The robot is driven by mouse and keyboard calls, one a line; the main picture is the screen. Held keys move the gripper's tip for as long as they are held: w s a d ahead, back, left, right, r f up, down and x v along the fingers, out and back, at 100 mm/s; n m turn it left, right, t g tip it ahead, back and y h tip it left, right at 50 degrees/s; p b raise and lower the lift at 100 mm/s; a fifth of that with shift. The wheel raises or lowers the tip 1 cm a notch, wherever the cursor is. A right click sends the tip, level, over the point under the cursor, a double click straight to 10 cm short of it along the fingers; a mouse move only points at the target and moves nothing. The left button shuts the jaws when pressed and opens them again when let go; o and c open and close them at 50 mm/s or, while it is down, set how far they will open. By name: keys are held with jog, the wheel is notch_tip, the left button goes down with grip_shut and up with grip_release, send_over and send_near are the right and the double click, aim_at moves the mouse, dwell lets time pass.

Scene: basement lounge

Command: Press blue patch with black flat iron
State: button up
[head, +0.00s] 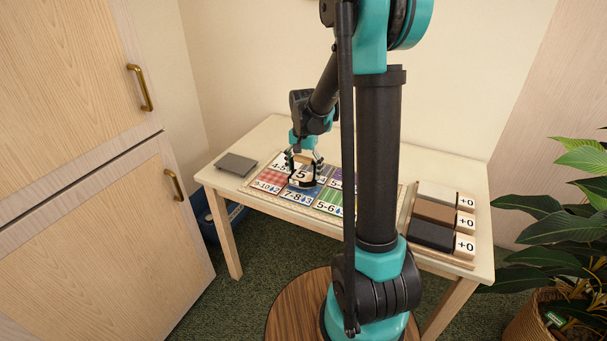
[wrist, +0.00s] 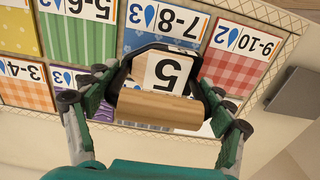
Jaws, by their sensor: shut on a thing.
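The flat iron (head: 301,182) has a black base and frame, a light wooden handle and a white tag with a 5. It also shows in the wrist view (wrist: 160,117). My gripper (head: 304,158) is shut on it, with fingers on both sides of the handle in the wrist view (wrist: 157,108). The blue patch (wrist: 134,40), labelled 7-8, lies on the mat at the iron's edge, partly hidden by the iron. In the head view the iron stands over or just behind the 7-8 label (head: 297,197). I cannot tell whether its base touches the patch.
Red (wrist: 237,68), green (wrist: 78,40) and other coloured patches surround the blue one. A grey flat plate (head: 236,164) lies left on the table (head: 262,140). A wooden tray (head: 440,256) at right holds white, brown and black blocks. A plant (head: 560,220) stands beyond the right edge.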

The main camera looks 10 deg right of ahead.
aim_at(304, 159)
jog(key=shift+r, duration=2.05)
